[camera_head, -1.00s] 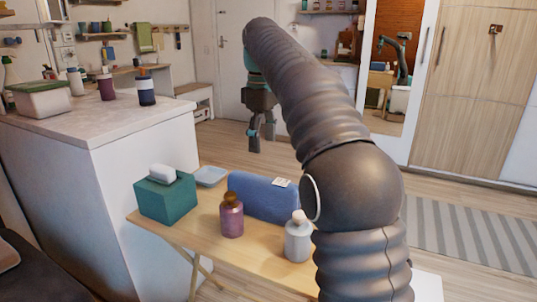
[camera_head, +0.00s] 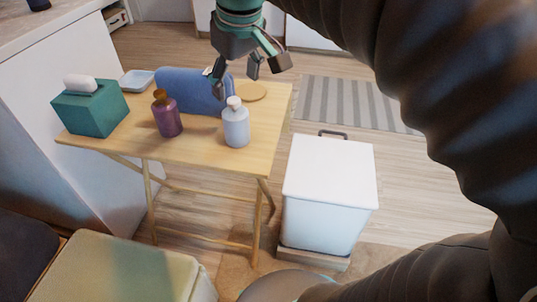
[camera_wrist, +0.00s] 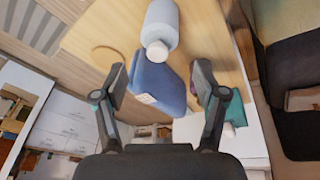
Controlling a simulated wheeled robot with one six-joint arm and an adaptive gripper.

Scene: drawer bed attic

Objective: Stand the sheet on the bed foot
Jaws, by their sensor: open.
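The sheet appears to be the blue folded bundle (camera_head: 182,88) standing on edge at the back of the small wooden table, with a white label on top. It also shows in the wrist view (camera_wrist: 158,88), between and beyond my fingers. My gripper (camera_head: 247,78) is open and points down above the table, over the bundle's right end; contact cannot be told. In the wrist view my gripper (camera_wrist: 160,80) has nothing clasped in it. The bed foot cannot be identified with certainty; a pale upholstered block (camera_head: 115,270) shows at the lower left.
The wooden table (camera_head: 205,148) also holds a purple bottle (camera_head: 167,118), a pale bottle (camera_head: 236,127) close to my gripper, a teal tissue box (camera_head: 92,108), a light-blue dish (camera_head: 137,81) and a round mat (camera_head: 250,91). A white lidded bin (camera_head: 330,180) stands right of it.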

